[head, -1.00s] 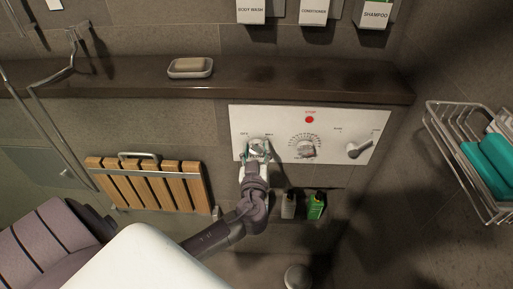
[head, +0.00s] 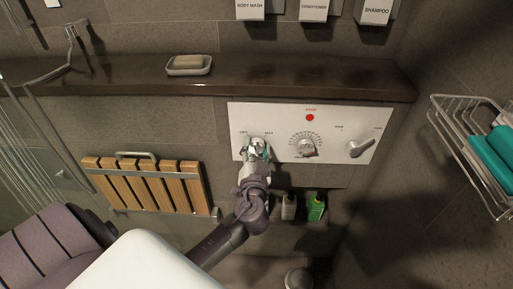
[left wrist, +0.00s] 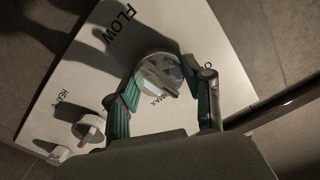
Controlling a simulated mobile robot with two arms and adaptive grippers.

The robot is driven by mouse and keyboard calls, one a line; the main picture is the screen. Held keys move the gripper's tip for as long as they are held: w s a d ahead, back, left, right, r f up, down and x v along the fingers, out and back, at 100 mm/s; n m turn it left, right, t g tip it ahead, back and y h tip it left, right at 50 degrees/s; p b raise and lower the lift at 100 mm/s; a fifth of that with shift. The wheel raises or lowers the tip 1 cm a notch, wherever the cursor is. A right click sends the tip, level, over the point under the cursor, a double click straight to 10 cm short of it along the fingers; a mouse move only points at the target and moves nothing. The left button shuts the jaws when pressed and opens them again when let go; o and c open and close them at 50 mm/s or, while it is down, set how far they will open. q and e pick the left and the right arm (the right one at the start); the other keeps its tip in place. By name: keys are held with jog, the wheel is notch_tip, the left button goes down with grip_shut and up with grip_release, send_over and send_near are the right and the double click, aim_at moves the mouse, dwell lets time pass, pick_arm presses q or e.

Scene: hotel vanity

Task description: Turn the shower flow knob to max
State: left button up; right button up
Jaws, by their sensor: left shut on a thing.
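The white control panel (head: 234,116) is on the tiled wall below the dark ledge. At its left end is the round metallic flow knob (head: 257,143), with OFF to its left and MAX to its right. My left gripper (head: 257,150) is shut on this knob. In the left wrist view, the knob (left wrist: 158,66) sits between the green-padded fingers of the gripper (left wrist: 162,78). The printed words FLOW and MAX show beside it. The fingers partly hide the knob, and its exact pointing direction cannot be told. My right gripper is not in view.
A numbered heat dial (head: 306,147) is just right of the flow knob, with a lever (head: 361,147) farther right. A red STOP button (head: 309,117) is above. Bottles (head: 316,207) stand in a niche below. A soap dish (head: 189,70) rests on the ledge.

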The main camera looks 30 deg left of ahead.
pick_arm(q)
jog(key=m, duration=0.5)
jog(key=shift+r+m+p, duration=0.1)
jog(key=shift+m+p, duration=0.2)
jog(key=shift+p, duration=0.05)
jog(key=m+p, duration=0.1)
jog(key=m, duration=0.3)
jog(key=shift+a, duration=0.1)
jog(key=shift+m, duration=0.4)
jog(key=shift+a+r, duration=0.1)
jog(key=shift+r, duration=0.05)
jog(key=o, duration=1.1)
jog(key=shift+o, duration=0.3)
